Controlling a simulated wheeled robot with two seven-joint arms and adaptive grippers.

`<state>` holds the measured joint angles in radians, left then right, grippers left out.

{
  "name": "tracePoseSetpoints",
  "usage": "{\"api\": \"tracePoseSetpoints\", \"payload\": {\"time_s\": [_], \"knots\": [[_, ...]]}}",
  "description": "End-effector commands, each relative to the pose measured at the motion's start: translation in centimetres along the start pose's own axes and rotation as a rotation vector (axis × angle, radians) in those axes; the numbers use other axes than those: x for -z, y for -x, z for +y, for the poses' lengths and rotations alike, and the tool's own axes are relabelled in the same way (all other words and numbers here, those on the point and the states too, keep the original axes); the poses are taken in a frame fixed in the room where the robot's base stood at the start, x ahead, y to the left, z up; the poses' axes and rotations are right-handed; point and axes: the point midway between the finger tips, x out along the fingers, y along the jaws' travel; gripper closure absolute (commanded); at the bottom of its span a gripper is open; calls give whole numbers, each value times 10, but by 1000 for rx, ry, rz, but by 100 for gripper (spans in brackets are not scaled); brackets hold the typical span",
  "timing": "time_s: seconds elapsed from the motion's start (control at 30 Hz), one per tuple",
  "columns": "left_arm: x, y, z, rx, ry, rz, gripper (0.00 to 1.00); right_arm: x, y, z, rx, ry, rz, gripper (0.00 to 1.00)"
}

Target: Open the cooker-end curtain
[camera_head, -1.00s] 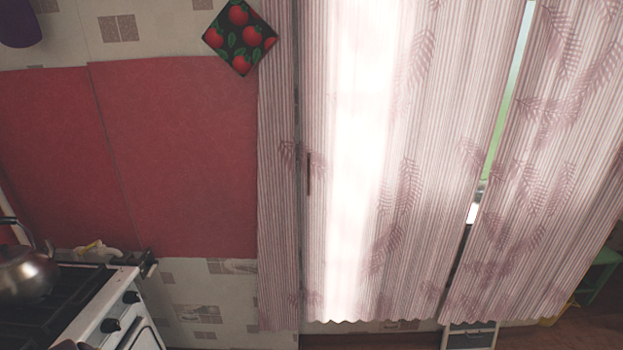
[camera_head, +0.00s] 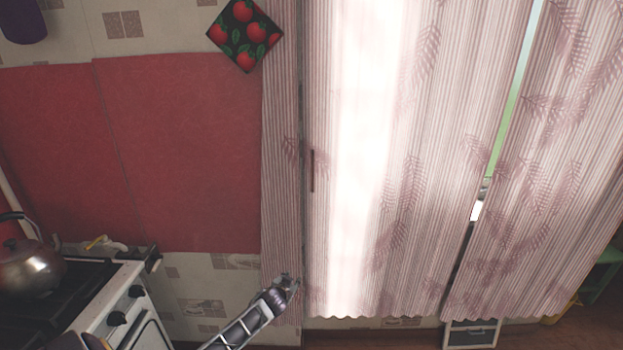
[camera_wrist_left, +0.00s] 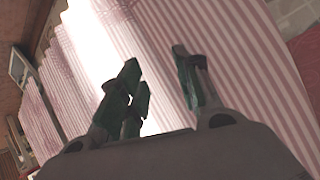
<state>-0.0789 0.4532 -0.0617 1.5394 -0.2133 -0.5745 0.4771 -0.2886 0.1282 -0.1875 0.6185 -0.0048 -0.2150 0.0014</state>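The striped pink curtain nearest the cooker (camera_head: 400,170) hangs closed across the bright window, with leaf prints on it. A narrow striped strip (camera_head: 281,170) hangs at its left, parted from it by a dark vertical line. A small dark upright bar (camera_head: 312,170) shows near the curtain's left edge. My left gripper (camera_head: 288,284) is low in front of the narrow strip; I cannot tell if it touches. In the left wrist view, its fingers (camera_wrist_left: 160,68) are apart with striped cloth behind them and nothing clearly held. My right gripper is not in view.
The cooker (camera_head: 110,310) with a kettle (camera_head: 30,268) stands at lower left. A second curtain (camera_head: 560,170) hangs at right, beyond a narrow slanting gap. A tomato-patterned potholder (camera_head: 244,36) hangs on the wall.

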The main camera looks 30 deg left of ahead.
Motion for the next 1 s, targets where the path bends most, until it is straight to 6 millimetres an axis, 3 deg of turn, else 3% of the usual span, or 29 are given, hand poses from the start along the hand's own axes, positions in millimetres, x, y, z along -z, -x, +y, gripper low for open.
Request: {"api": "tracePoseSetpoints", "payload": {"time_s": [0.03,0.2,0.37,0.6,0.8,1.0], "knots": [[25,8,-3,7,13,34,66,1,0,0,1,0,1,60],[96,35,-15,33,65,130,66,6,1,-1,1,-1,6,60],[159,69,-26,54,117,223,66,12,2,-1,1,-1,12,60],[244,134,-39,74,200,368,66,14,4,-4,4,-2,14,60],[301,192,-48,82,268,484,66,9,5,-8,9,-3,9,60],[330,230,-53,82,311,552,66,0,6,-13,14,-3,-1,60]]}}
